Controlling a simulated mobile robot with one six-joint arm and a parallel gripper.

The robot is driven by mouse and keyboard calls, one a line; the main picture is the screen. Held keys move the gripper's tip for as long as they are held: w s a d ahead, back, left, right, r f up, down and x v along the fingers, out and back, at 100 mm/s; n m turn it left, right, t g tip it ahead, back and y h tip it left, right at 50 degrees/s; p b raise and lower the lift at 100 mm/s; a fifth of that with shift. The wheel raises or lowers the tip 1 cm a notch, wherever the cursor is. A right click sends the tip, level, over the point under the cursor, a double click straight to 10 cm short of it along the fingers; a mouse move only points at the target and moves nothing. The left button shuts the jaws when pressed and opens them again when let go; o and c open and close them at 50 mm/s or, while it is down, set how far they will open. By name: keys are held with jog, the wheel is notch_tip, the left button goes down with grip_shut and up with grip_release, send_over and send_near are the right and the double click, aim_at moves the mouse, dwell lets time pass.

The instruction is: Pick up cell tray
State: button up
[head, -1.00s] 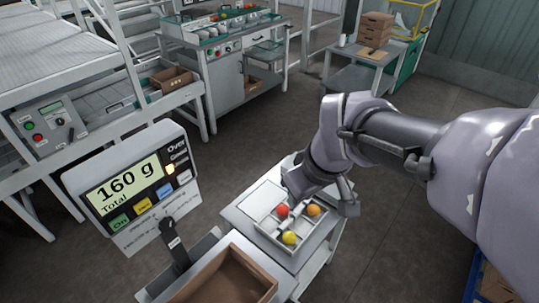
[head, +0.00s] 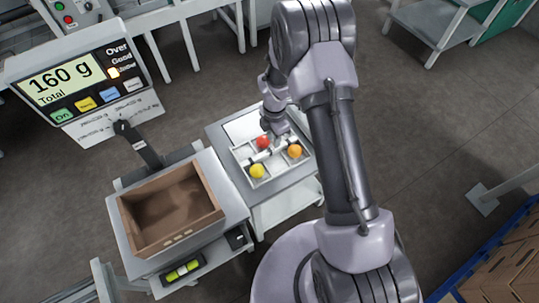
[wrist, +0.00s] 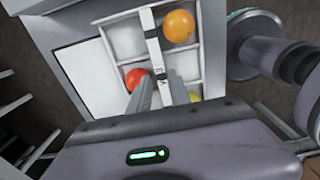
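The cell tray (head: 239,151) is a pale tray with square cells, lying on a small grey stand. It holds a red tomato (head: 263,141), an orange tomato (head: 295,151) and a yellow tomato (head: 257,171) in separate cells. A white bar with dark marks (wrist: 152,45) runs across the middle of the tray in the wrist view. My gripper (wrist: 160,80) points down at the tray, its two fingers apart on either side of the bar. I see a gap between fingers and bar; contact is not clear. The red tomato (wrist: 136,78) sits close beside the left finger.
A cardboard box (head: 168,208) stands on the scale platform left of the tray. The scale display (head: 66,83) reads 160 g and rises behind it. A blue-edged rack of brown boxes (head: 490,270) is at the lower right. Open floor lies right of the stand.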

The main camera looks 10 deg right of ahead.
aim_at(270, 153)
jog(key=f+b, duration=0.1)
jog(key=f, duration=0.1)
jog(key=f+b, duration=0.1)
jog(key=f, duration=0.1)
jog(key=d+f+b, duration=0.1)
jog(key=f, duration=0.1)
jog(key=shift+w, duration=0.2)
jog(key=shift+a+r, duration=0.1)
jog(key=shift+r, duration=0.05)
grip_shut()
